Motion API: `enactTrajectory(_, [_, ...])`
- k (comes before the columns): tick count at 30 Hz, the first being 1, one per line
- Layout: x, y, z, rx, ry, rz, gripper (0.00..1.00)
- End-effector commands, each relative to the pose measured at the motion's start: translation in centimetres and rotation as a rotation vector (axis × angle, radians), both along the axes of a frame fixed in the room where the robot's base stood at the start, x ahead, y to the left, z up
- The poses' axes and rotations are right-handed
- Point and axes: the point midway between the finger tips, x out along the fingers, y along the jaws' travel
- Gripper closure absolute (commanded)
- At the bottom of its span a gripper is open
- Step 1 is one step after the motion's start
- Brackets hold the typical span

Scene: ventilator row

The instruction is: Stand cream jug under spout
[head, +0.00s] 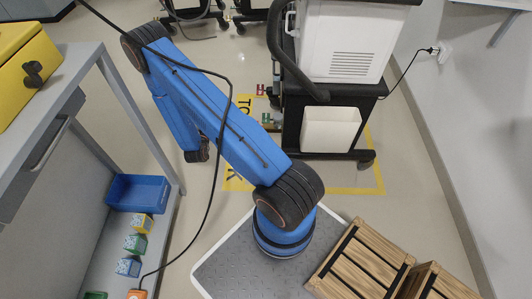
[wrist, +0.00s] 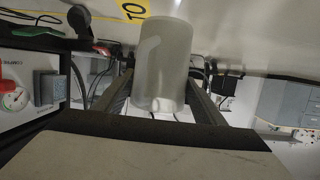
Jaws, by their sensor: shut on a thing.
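In the wrist view, my gripper (wrist: 160,92) is shut on a pale, translucent, cylindrical vessel (wrist: 166,50), which I take to be the cream jug. The dark fingers press on its two sides. It has a rounded lower end in the picture, and no handle or lip shows clearly. I see no support touching it. In the head view, my gripper and the jug are hidden behind my blue arm. No spout can be made out in either view.
A white machine (head: 343,40) on a dark cart stands at top right, with a white bin (head: 331,130). A grey bench (head: 50,90) is left, with a blue tray (head: 138,193) below. Wooden crates (head: 360,262) sit lower right. The wrist view shows a gauge panel (wrist: 28,95) at left.

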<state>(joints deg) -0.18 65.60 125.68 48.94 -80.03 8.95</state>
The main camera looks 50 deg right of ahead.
Motion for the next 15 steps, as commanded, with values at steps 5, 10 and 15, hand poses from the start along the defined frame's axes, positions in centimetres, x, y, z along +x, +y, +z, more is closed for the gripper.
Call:
enactTrajectory(5, [-2.1,-2.4,-2.1,0.0,-0.001,-0.218,0.59])
enactTrajectory(10, [-4.7,-3.7,-4.2,0.001,-0.001,-0.424,0.59])
enactTrajectory(15, [-7.5,-3.9,-6.5,0.0,0.001,-0.627,0.59])
